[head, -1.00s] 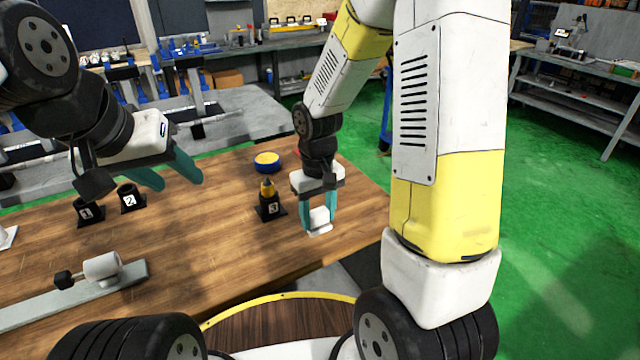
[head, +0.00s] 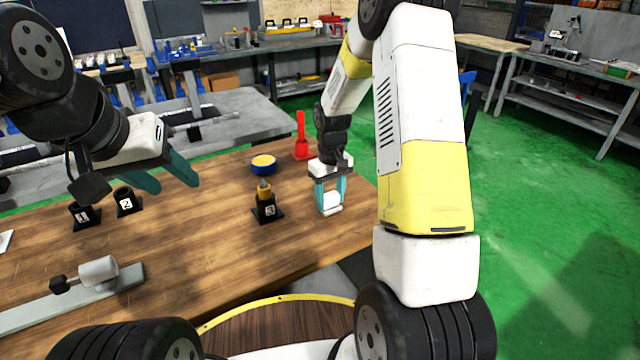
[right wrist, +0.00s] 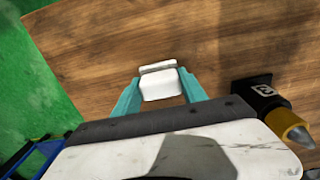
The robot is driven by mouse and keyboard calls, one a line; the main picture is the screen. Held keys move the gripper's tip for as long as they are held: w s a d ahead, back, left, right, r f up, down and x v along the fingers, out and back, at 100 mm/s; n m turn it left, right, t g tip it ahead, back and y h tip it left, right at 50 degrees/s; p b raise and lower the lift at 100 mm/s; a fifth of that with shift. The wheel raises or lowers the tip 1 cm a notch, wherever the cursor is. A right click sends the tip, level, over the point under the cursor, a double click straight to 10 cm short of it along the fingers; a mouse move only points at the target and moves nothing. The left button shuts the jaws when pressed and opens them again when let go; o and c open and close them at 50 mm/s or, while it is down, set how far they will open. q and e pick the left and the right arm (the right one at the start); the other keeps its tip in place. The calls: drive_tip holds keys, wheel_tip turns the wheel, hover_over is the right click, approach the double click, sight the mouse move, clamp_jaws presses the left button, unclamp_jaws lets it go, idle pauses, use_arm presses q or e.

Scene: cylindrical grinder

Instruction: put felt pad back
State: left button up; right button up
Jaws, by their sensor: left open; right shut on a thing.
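The felt pad (head: 331,203), a small white block with a thin white flange, is between the teal fingers of my right gripper (head: 330,198). My right gripper is shut on it, at the right end of the wooden table. In the right wrist view the white pad (right wrist: 160,84) sits between both fingertips. I cannot tell whether its underside touches the table. My left gripper (head: 170,178) is open and empty above the table's left part, near the black holders marked 1 (head: 84,215) and 2 (head: 127,200).
A blue-yellow round tin (head: 263,165) and a red stand (head: 301,140) are behind. A grey bar with a white cylinder (head: 98,271) lies at the front left. The table's middle (head: 190,225) is clear.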

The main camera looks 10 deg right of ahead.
sight(330, 195)
drive_tip(key=shift+f, duration=0.15)
drive_tip(key=o, duration=1.3)
drive_tip(key=s+r+t, duration=0.1)
drive_tip(key=s+r, duration=0.1)
drive_tip(key=r, duration=0.8)
drive_tip(key=s+r, duration=0.3)
drive_tip(key=r, duration=0.6)
drive_tip(key=s+a+r+m+t+y, duration=0.1)
drive_tip(key=s+r, duration=0.3)
drive_tip(key=s, duration=0.5)
drive_tip(key=s+a+r+m+t+y, duration=0.1)
drive_tip(key=s+r+t, duration=0.3)
drive_tip(key=s, duration=0.6)
drive_tip(key=shift+r+m, duration=0.3)
drive_tip(key=shift+m, duration=0.4)
drive_tip(key=shift+s+a, duration=0.1)
